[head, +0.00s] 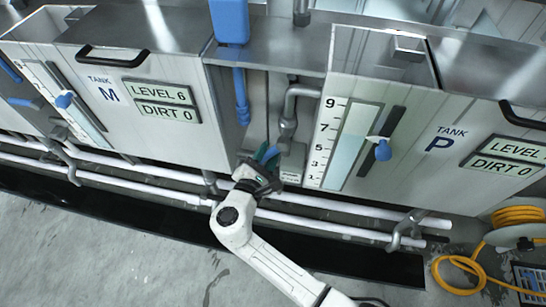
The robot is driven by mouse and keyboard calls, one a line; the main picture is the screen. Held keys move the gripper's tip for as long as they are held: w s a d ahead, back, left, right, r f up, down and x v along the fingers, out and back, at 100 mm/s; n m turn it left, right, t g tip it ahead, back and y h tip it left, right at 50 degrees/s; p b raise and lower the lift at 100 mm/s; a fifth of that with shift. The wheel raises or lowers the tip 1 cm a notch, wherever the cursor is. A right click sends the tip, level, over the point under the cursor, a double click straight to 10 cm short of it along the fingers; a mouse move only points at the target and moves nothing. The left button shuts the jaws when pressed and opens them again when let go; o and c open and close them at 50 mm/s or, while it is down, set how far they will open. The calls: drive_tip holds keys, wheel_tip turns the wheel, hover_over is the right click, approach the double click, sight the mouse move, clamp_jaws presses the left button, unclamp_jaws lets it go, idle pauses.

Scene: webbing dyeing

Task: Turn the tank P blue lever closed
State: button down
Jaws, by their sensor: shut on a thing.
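The tank P front (425,185) is at the right, with the name "TANK P" and signs reading LEVEL and DIRT 0. My gripper (265,163) is low in the gap between tank M and tank P, just left of tank P's level scale. It is shut on a small blue lever (270,153), whose upper end shows above the jaws. The rest of the lever and its mount are hidden by my gripper, so its exact angle is hard to tell. A separate blue knob (383,150) sits on tank P's front beside the scale, apart from my gripper.
Tank M (150,120) stands at the left with LEVEL 6 and DIRT 0 signs. A grey bent pipe (288,105) and a blue pipe (240,95) run close above my gripper. White pipes (340,228) run low along the front. A yellow hose (458,270) lies at the right.

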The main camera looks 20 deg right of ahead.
drive_tip(key=m, duration=0.1)
drive_tip(key=a+r+m, duration=0.1)
drive_tip(key=shift+w+m+y+b, duration=0.3)
drive_tip(key=shift+w+y, duration=0.05)
drive_tip(key=shift+y, duration=0.05)
drive_tip(key=r+m, duration=0.1)
drive_tip(key=a+m, duration=0.1)
drive_tip(key=m, duration=0.1)
drive_tip(key=shift+w+r+y+b, duration=0.35)
drive_tip(key=shift+r+y+b, duration=0.05)
drive_tip(key=shift+w+a+r+m+t+y+b, duration=0.1)
drive_tip(key=shift+r+m+t+y+b, duration=0.2)
drive_tip(key=shift+r+m, duration=0.55)
drive_tip(key=shift+a+r+m+t+y+b, duration=0.1)
drive_tip(key=shift+r+m+t+y+b, duration=0.3)
drive_tip(key=shift+m, duration=0.65)
drive_tip(key=shift+r, duration=0.15)
drive_tip(key=c, duration=1)
unclamp_jaws()
drive_tip(key=p+v, duration=0.1)
drive_tip(key=v, duration=0.9)
drive_tip(key=shift+s+a+r, duration=0.1)
drive_tip(key=shift+s+a, duration=0.1)
drive_tip(key=shift+a, duration=0.15)
